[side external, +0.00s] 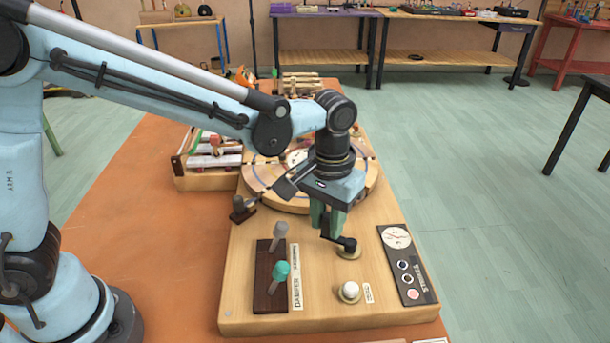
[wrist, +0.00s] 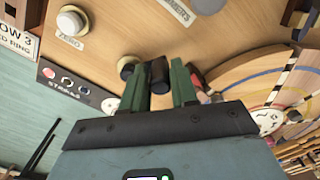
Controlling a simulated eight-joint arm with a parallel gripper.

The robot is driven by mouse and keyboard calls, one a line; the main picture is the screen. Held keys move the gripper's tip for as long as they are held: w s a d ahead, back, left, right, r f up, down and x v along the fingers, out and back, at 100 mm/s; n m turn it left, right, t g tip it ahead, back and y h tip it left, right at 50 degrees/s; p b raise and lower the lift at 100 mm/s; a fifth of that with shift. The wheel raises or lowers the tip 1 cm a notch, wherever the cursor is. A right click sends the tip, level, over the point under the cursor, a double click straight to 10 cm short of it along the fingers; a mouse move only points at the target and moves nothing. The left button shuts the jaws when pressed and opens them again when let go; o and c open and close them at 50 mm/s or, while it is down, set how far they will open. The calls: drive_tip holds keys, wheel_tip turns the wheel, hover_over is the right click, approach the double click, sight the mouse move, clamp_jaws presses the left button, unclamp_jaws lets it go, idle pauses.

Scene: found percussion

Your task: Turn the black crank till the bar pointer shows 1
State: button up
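The black crank (side external: 348,244) sits on a round base on the wooden board, right of centre. My gripper (side external: 328,232) points down over it, its green fingers on either side of the crank's upright handle. In the wrist view the dark handle (wrist: 160,75) fills the gap between the fingertips (wrist: 160,83), so they look closed on it. A round wooden disc (side external: 372,185) with coloured rings lies behind my gripper. Its white centre dial (side external: 296,157) is partly hidden by my arm and also shows in the wrist view (wrist: 268,119). I cannot read the bar pointer or its number.
A white knob (side external: 349,289) stands in front of the crank. Right of it is a black STRIKES panel (side external: 408,268) with a round dial (side external: 396,237). Grey and teal-topped levers (side external: 281,270) stand at the left by a DAMPER label.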

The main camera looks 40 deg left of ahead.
sight(328, 215)
drive_tip(key=o, duration=0.3)
wheel_tip(328, 215, up, 12)
drive_tip(key=shift+r, duration=0.1)
idle(0.6)
idle(0.5)
